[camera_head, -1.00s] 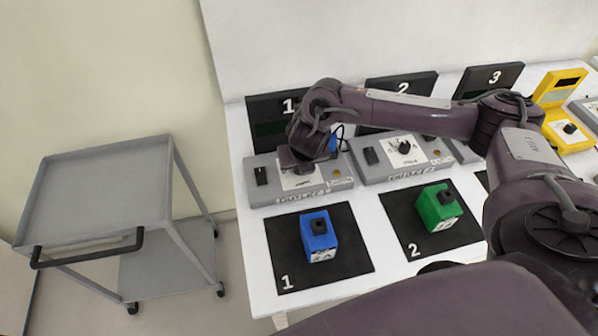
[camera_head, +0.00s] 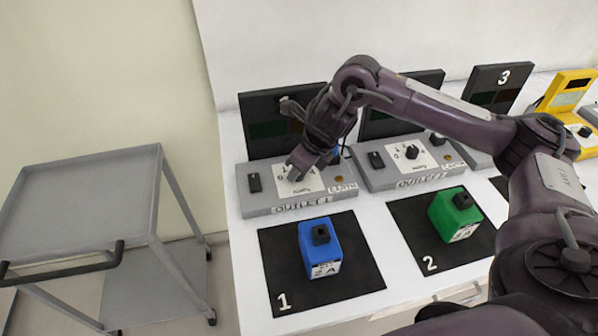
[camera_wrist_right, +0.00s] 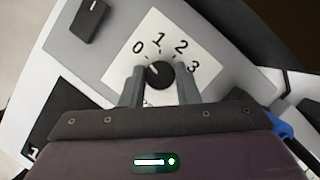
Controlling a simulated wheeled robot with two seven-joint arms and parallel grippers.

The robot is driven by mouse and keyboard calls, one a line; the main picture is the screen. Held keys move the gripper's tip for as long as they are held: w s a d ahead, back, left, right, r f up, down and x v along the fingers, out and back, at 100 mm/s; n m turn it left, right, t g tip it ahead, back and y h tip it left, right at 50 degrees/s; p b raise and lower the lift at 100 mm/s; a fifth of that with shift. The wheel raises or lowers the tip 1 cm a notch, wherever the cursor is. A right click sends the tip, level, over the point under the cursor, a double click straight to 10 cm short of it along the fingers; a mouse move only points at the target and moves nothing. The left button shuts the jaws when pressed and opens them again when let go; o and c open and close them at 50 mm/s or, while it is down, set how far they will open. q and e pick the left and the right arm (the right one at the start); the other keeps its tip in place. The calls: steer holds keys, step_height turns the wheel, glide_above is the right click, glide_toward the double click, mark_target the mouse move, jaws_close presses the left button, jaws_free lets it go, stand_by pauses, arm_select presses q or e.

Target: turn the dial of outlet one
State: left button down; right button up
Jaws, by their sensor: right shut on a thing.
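Outlet one (camera_head: 305,208) is a grey box at the left end of the row, with a black switch and a white dial plate. In the right wrist view, its dial (camera_wrist_right: 159,74) is a round black knob on the plate marked 0 to 3. The knob's pale pointer line points up and left, near the 0 and 1. My right gripper (camera_head: 294,172) reaches down onto outlet one; its fingers (camera_wrist_right: 160,88) stand on either side of the dial, shut on it. The gripper hides most of the dial in the head view. My left gripper is not seen.
A blue block (camera_head: 320,250) stands on black mat 1 (camera_head: 270,262) in front of outlet one. A green block (camera_head: 454,214) stands on mat 2. Outlet two (camera_head: 408,162) is close at the right. A grey cart (camera_head: 85,195) stands left of the table.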

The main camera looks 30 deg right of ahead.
stand_by(0.4)
steer(key=o, duration=1)
steer(key=shift+c, duration=0.2)
steer(key=v, duration=0.8)
steer(key=shift+f, duration=0.1)
